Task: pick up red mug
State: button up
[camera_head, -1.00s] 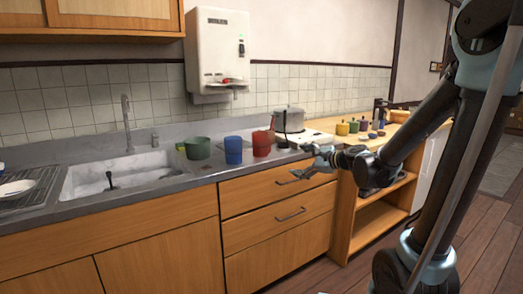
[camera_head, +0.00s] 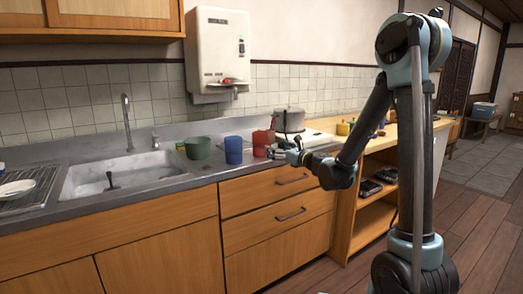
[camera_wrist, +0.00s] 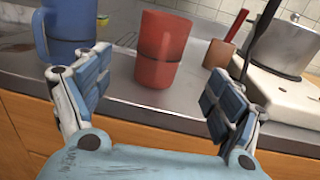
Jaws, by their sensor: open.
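The red mug (camera_head: 261,142) stands upright on the metal counter, just right of the blue mug (camera_head: 233,150). In the wrist view the red mug (camera_wrist: 163,50) is centred ahead, between and beyond my open fingers, and nothing touches it. The blue mug (camera_wrist: 68,28) is at its left, behind my left finger. My gripper (camera_wrist: 155,95) is open and empty, at the counter's front edge. In the head view my gripper (camera_head: 287,154) is just right of the red mug.
A green pot (camera_head: 198,148) stands left of the blue mug by the sink (camera_head: 118,172). A metal pot (camera_wrist: 282,43) sits on a white stove (camera_wrist: 282,92) at the right. A reddish-brown object with a handle (camera_wrist: 219,53) is right of the red mug. Drawers (camera_head: 273,184) lie below the counter.

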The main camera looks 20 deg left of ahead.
aim_at(265, 144)
jog(key=x, duration=1.2)
jog(key=shift+d, duration=0.1)
jog(key=shift+r, duration=0.1)
jog(key=c, duration=1.2)
